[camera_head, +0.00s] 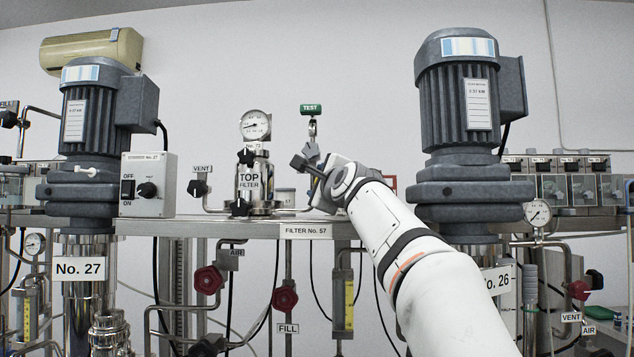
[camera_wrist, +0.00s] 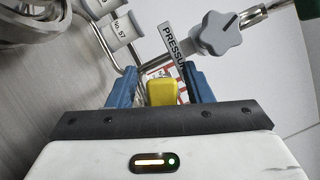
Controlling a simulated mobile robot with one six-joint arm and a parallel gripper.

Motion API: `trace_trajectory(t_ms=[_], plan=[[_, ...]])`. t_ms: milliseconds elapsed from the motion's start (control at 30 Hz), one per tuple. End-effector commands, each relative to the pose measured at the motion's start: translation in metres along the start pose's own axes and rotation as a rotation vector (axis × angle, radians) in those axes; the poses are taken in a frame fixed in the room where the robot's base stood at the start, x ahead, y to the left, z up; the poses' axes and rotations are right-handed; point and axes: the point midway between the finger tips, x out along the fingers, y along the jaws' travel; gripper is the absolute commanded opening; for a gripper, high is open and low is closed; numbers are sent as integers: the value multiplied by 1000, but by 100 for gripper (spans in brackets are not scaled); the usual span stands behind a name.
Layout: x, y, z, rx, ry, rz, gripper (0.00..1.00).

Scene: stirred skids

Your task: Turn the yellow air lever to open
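The yellow lever (camera_wrist: 161,93) shows in the wrist view as a short rounded yellow end between the two blue fingers of my gripper (camera_wrist: 160,76). A gap shows on each side of it, so the fingers stand open around it without visibly gripping it. The rest of the lever is hidden behind the palm. In the head view my gripper (camera_head: 308,167) is above the bench beside the filter (camera_head: 250,183), below the green TEST tag (camera_head: 311,109). The yellow lever does not show there; my gripper and wrist cover that spot.
A grey star knob (camera_wrist: 217,33) and a PRESSURE label (camera_wrist: 174,50) lie just beyond the fingers. A pressure gauge (camera_head: 255,125) tops the filter. Large grey motors stand left (camera_head: 95,130) and right (camera_head: 465,130). Red valve handwheels (camera_head: 208,280) hang below the bench edge.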

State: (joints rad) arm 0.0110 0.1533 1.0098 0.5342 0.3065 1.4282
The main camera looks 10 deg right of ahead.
Motion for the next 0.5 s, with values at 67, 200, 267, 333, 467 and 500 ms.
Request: trace_trajectory(t_ms=[67, 200, 267, 333, 467, 500], plan=[[0, 0, 0, 0, -1, 0, 46], [-1, 0, 0, 0, -1, -1, 46], [-4, 0, 0, 0, -1, -1, 46], [-12, 1, 0, 1, -1, -2, 46], [-34, 2, 0, 0, -1, -3, 46], [-43, 2, -1, -1, 0, -2, 46]])
